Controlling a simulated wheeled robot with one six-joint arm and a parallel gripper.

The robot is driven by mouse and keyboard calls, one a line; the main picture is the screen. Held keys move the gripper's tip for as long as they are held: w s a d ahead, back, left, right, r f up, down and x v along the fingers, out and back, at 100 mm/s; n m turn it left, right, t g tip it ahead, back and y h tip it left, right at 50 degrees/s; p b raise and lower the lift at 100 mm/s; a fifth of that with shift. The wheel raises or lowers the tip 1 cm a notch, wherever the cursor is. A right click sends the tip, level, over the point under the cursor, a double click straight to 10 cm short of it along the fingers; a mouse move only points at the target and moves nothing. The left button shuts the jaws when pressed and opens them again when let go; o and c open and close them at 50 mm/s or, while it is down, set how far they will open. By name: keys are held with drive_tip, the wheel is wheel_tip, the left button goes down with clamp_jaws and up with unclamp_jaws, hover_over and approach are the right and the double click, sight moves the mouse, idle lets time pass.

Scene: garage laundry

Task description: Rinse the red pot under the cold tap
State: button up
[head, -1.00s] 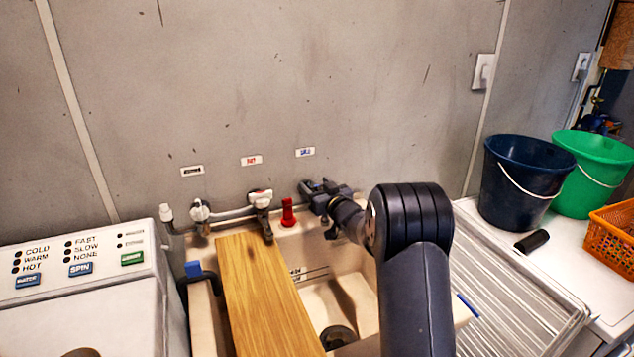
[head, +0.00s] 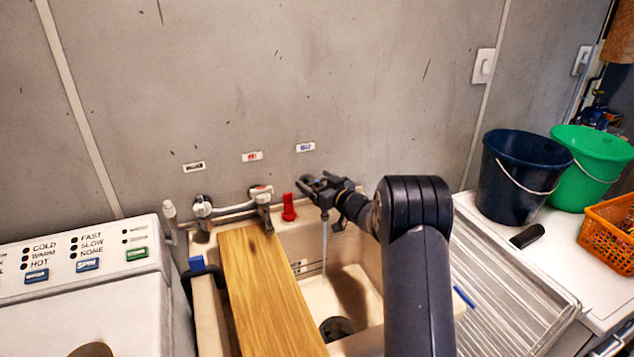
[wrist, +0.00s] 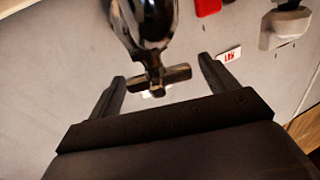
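No red pot shows in either view. The cold tap, at the right under a blue-lettered label (head: 305,147), is mostly hidden by my gripper (head: 318,187) in the head view. A thin stream of water (head: 324,250) falls from it into the sink (head: 366,262). In the wrist view the tap's dark cross handle (wrist: 160,78) lies between the two spread fingers of my gripper (wrist: 162,74), with gaps at the sides. A dark round thing (head: 337,328) is at the sink bottom; I cannot tell what it is.
A wooden board (head: 262,290) lies across the sink's left part. A small red object (head: 289,207) stands behind the sink, beside another tap (head: 262,195). A ridged drainboard (head: 510,285), navy bucket (head: 520,178), green bucket (head: 590,165) and orange basket (head: 608,235) are at the right.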

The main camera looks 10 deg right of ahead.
drive_tip(key=b+v, duration=0.2)
drive_tip(key=v, duration=0.8)
drive_tip(key=shift+s+d, duration=0.2)
drive_tip(key=shift+s, duration=0.15)
drive_tip(key=shift+f, duration=0.1)
drive_tip(key=p+x, duration=0.2)
drive_tip(key=x, duration=0.9)
drive_tip(key=shift+f+h+b, duration=0.1)
drive_tip(key=shift+h+b, duration=0.2)
drive_tip(key=shift+b, duration=0.15)
drive_tip(key=shift+m+t, duration=0.3)
drive_tip(key=shift+m, duration=0.1)
drive_tip(key=shift+d+r+n+p, duration=0.1)
drive_tip(key=shift+r+n+p, duration=0.25)
drive_tip(key=shift+p, duration=0.2)
